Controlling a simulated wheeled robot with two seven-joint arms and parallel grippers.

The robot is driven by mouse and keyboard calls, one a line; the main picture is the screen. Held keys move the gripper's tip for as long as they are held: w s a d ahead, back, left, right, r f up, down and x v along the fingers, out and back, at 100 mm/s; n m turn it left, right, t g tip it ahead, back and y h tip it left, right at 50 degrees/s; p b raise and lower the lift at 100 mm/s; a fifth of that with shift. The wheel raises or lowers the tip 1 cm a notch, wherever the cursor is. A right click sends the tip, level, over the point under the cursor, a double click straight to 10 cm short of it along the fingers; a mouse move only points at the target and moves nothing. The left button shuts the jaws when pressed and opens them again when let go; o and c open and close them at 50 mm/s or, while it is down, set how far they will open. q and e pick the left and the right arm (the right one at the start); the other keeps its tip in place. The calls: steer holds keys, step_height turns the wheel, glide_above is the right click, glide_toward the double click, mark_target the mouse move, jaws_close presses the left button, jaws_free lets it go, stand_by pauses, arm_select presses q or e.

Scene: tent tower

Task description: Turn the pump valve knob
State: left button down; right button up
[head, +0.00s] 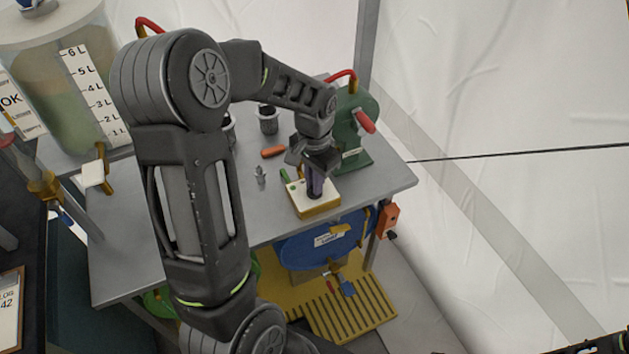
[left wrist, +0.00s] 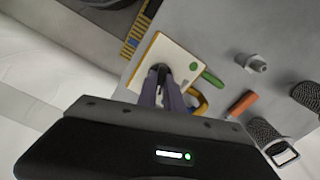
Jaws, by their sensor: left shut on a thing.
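A small box with a white top and yellow sides (head: 325,204) sits near the front edge of the grey table; its white top (left wrist: 150,54) also shows in the left wrist view. A dark knob (left wrist: 158,71) stands on this top, mostly hidden by my fingers. My left gripper (head: 315,187) points down over the box and is shut on the knob; its fingers (left wrist: 164,88) show close together there. A green part (left wrist: 193,66) lies on the white top beside the knob. A dark piece of my right arm (head: 605,345) shows at the lower right corner, its jaws unclear.
A green pump-like body with a red handle (head: 365,121) stands behind the box. A large marked tank (head: 60,90) is at left. A blue drum (head: 325,240) is below the table.

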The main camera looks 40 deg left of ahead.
arm_select(q)
steer(key=c, duration=1.5)
jaws_free()
step_height(320, 180, up, 8)
steer(key=shift+f, duration=0.1)
